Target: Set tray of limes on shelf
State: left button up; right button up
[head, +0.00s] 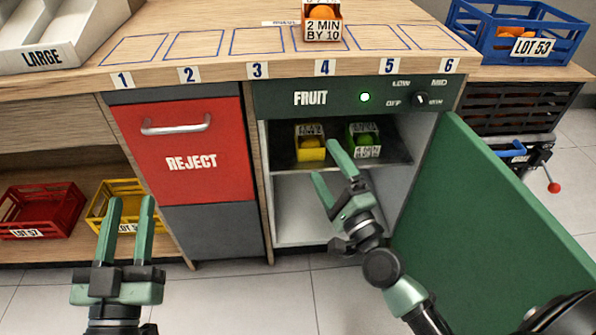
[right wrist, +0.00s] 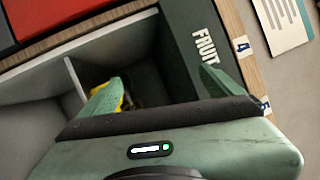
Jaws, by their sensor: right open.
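The small green tray of limes (head: 366,151) sits on the dark upper shelf (head: 284,158) inside the open FRUIT cabinet, to the right of a small yellow tray (head: 311,154) with orange-yellow fruit. My right gripper (head: 326,162) is open and empty at the cabinet opening, in front of the trays. One fingertip overlaps the view near the lime tray's left side; I see no grip on it. The right wrist view shows the open fingers (right wrist: 158,90) and a bit of yellow between them. The lime tray cannot be made out there. My left gripper (head: 131,202) is open and empty, low at left.
The green cabinet door (head: 490,220) stands open at right. A red REJECT drawer (head: 190,150) is left of the cabinet. A tray labelled 2 MIN BY 10 (head: 322,30) stands on the counter at slot 4. The blue LOT 53 crate (head: 490,45) stands at upper right.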

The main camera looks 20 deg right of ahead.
jog(key=s+a+r+n+y, duration=0.1)
jog(key=s+a+r+n, duration=0.3)
jog(key=n, duration=0.7)
jog(key=s+a+r+n+y, duration=0.2)
jog(key=s+a+r+n, duration=0.2)
jog(key=n, duration=0.6)
jog(key=shift+s+a+r+n+t, duration=0.15)
jog(key=shift+a+r+n+t, duration=0.2)
jog(key=shift+a+r, duration=0.6)
jog(key=shift+f, duration=0.1)
